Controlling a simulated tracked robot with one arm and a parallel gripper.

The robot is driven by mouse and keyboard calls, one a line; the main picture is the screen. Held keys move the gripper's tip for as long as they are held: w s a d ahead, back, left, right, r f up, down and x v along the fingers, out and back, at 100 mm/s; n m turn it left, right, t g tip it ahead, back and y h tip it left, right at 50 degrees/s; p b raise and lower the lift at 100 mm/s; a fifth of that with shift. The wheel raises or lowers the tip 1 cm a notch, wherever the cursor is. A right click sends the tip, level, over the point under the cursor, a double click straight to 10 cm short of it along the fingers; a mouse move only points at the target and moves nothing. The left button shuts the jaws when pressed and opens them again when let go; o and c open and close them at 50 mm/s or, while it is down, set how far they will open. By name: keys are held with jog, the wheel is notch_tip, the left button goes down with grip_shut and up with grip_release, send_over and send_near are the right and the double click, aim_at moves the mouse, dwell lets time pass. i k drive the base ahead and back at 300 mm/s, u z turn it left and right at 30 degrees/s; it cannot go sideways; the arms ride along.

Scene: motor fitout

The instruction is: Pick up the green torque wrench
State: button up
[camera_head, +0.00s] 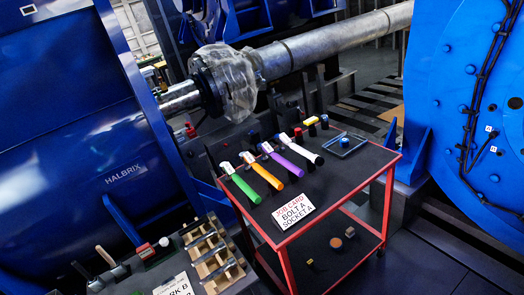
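The green torque wrench (241,184) lies at the left end of a row of wrenches on the dark top of a red-framed cart (345,185). Its head end points up and left, and its green grip points down and right, towards the cart's front left edge. An orange wrench (267,177) lies just right of it, then a purple wrench (286,163) and a white wrench with a dark end (306,152). Nothing covers the green wrench. My gripper is not in view.
A job card (294,212) stands at the cart's front edge, reading bolt A, socket A. A small tray (344,144) and coloured sockets (311,122) sit behind. A wooden rack (213,257) is lower left. Blue machines flank the cart; a grey shaft (335,42) runs behind.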

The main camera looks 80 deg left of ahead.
aim_at(225, 166)
jog(key=i, duration=1.2)
jog(key=u, duration=2.95)
jog(key=i, duration=1)
